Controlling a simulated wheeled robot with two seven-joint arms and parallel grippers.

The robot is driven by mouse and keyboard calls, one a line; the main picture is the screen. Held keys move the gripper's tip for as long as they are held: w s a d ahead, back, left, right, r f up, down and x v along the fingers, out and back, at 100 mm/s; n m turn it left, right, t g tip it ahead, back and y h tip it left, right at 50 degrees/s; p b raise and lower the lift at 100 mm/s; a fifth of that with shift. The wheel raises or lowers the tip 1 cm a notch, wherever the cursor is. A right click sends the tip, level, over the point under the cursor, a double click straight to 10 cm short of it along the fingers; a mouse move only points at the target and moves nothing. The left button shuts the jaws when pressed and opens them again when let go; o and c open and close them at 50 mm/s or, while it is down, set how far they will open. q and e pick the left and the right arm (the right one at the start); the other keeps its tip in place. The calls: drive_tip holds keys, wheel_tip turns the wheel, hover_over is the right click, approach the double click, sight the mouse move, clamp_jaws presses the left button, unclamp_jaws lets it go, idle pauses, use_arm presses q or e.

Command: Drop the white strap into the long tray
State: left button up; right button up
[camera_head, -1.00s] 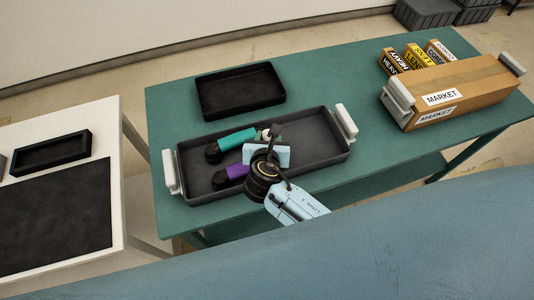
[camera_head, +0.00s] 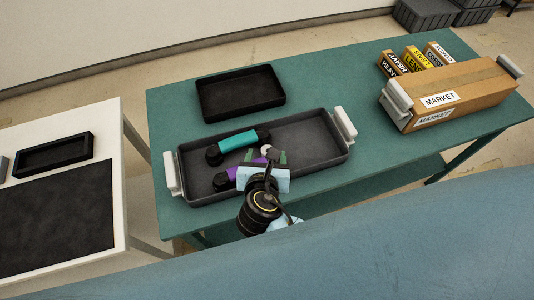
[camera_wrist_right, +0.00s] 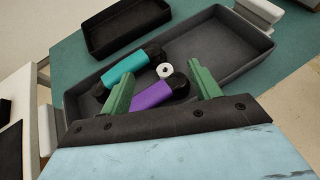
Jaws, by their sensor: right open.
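The white strap, seen as a small white roll (camera_head: 266,149) with a dark centre, lies inside the long grey tray (camera_head: 320,140). In the right wrist view the roll (camera_wrist_right: 164,70) sits between a teal piece (camera_wrist_right: 126,65) and a purple piece (camera_wrist_right: 152,94), both with black ends. My right gripper (camera_head: 276,155) is over the tray, just right of the roll in the head view. Its green fingers (camera_wrist_right: 160,72) are wide apart with nothing held, and the roll shows between them. The gripper body hides part of the purple piece in the head view. My left gripper is out of view.
A smaller black tray (camera_head: 240,92) stands behind the long tray on the green table (camera_head: 340,90). A cardboard MARKET box (camera_head: 455,90) with white handles and several small labelled boxes stand at right. A white table (camera_head: 125,200) is at left. The long tray's right part is empty.

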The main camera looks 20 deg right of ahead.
drive_tip(key=v, duration=0.4)
drive_tip(key=shift+s+r, duration=0.15)
drive_tip(key=shift+s, duration=0.05)
